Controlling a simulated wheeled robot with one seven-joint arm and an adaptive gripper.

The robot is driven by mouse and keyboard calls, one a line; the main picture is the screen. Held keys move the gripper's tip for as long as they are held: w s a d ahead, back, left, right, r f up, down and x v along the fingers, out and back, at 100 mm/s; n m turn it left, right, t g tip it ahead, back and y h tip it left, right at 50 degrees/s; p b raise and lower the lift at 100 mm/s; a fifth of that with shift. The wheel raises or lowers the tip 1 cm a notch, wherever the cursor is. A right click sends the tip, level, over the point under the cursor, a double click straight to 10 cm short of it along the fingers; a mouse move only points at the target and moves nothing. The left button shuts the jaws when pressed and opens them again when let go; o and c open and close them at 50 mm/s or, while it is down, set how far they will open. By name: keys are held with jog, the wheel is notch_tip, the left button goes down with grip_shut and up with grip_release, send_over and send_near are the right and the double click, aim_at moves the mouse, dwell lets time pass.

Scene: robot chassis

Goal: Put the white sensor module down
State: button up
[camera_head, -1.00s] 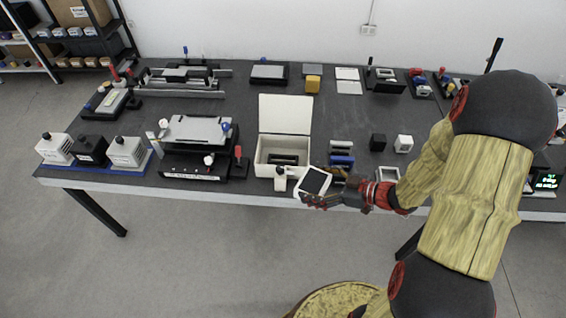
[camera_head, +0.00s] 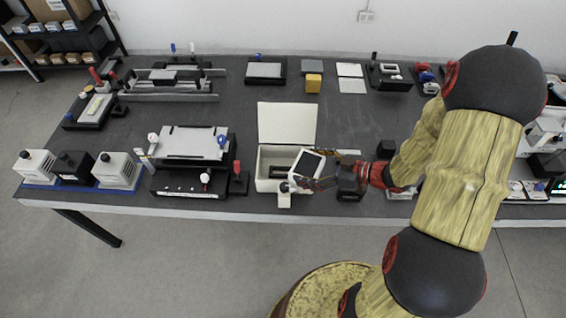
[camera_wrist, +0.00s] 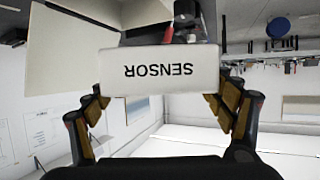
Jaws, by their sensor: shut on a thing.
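The white sensor module (camera_head: 309,163) has a dark square face in the head view. In the wrist view the module (camera_wrist: 165,70) shows a white side with upside-down "SENSOR" lettering, between the two finger pads. My gripper (camera_head: 316,176) is shut on it and comes in from the right. In the head view the module overlaps the front right of an open white box (camera_head: 267,170). Its height above the box and table cannot be told, and part of the box interior is hidden behind it.
The box lid (camera_head: 287,123) stands up at the back. A grey fixture (camera_head: 190,143) with coloured knobs is left of the box. A yellow block (camera_head: 313,83) lies behind. White and black modules (camera_head: 115,168) stand at the front left. Bare dark table (camera_head: 245,110) lies left of the lid.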

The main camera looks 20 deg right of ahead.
jog(key=w+a+f+b, duration=0.3)
jog(key=w+f+b, duration=0.2)
jog(key=w+f, duration=0.7)
jog(key=shift+w+a+f, duration=0.25)
jog(key=shift+w+f, duration=0.1)
jog(key=shift+w, duration=0.05)
jog(key=shift+f, duration=0.6)
jog(key=o, duration=1.3)
